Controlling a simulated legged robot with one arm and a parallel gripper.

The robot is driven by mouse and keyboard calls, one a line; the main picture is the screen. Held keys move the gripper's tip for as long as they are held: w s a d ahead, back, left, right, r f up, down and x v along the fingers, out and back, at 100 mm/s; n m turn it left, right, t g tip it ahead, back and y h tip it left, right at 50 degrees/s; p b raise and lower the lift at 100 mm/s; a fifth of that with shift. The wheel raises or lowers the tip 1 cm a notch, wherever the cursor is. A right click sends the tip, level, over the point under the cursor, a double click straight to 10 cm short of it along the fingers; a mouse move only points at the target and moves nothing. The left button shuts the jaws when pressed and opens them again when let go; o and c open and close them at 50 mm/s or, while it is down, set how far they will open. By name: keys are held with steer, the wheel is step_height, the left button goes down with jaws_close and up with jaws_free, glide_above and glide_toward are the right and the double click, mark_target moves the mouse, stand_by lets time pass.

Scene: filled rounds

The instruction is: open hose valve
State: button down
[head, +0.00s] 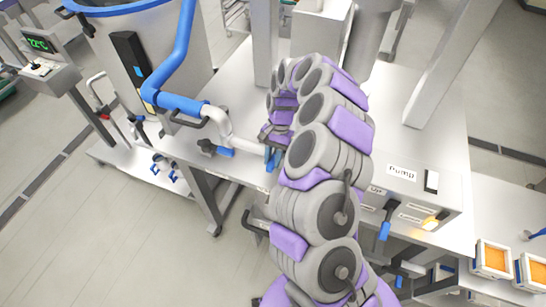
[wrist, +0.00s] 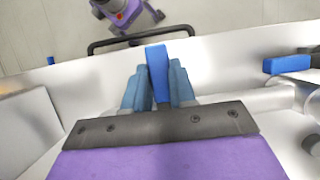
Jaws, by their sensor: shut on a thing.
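In the wrist view, my gripper (wrist: 158,66) has its two blue-grey fingers closed on either side of a blue valve handle (wrist: 158,80). The part the handle is mounted on is hidden by my gripper. In the head view, my gripper (head: 272,156) is at the front edge of the steel table, mostly hidden by my arm. A blue hose (head: 178,62) runs down to a white pipe (head: 222,124) that ends near my gripper. A second blue handle (head: 217,150) is left of my gripper, and a blue handle (wrist: 287,64) shows at the right in the wrist view.
The steel table (head: 190,148) carries a box labelled Pump (head: 402,173) to the right, with more levers on its front. A large steel tank (head: 150,40) stands at the back left. A dark bar (wrist: 140,38) lies beyond the handle. The floor at front left is clear.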

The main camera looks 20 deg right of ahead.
steer(key=shift+d, duration=0.1)
steer(key=shift+s+d+f+n+h+b, duration=0.15)
steer(key=shift+d+n+h+b, duration=0.25)
steer(key=shift+n+b, duration=0.6)
steer(key=shift+w+d+r+n+t+h+b, duration=0.1)
steer(key=shift+w+d+n+t+h+b, duration=0.25)
steer(key=shift+d+n+h, duration=1.6)
steer(key=shift+w+d+r+n+t+y+b, duration=0.1)
steer(key=shift+w+d+n+b, duration=0.75)
steer(key=shift+n, duration=2.55)
steer(key=shift+s+d+r+n+t+h+b, duration=0.1)
steer(key=shift+d+n+t+h, duration=0.15)
steer(key=shift+d+n+h, duration=1.4)
steer(key=shift+d+n+y, duration=0.25)
steer(key=shift+n+y, duration=0.45)
steer(key=shift+n, duration=0.4)
steer(key=c, duration=0.9)
jaws_free()
steer(key=shift+w+f, duration=0.1)
steer(key=shift+w, duration=0.05)
steer(key=shift+c, duration=0.2)
